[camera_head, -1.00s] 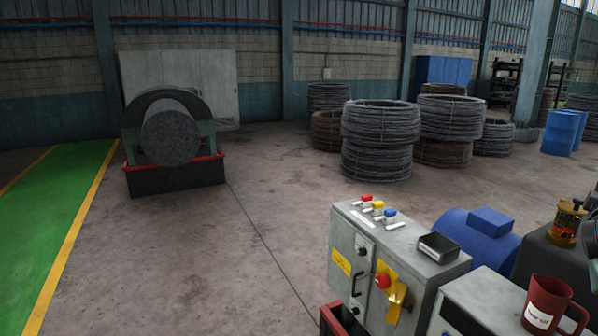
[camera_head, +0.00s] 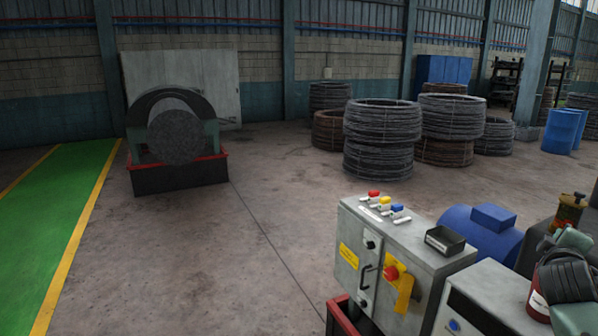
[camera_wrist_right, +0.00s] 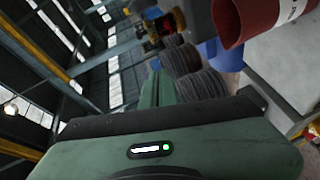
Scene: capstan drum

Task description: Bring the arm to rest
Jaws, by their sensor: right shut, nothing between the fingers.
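In the head view my arm hides most of the mug. My left gripper is not in view.
A grey control box (camera_head: 385,255) with coloured switches and a small black tray (camera_head: 445,241) stands left of my arm. A blue motor (camera_head: 484,232) and a brass oiler (camera_head: 567,211) are behind. The drum (camera_head: 178,138) is far left. Open floor lies between.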

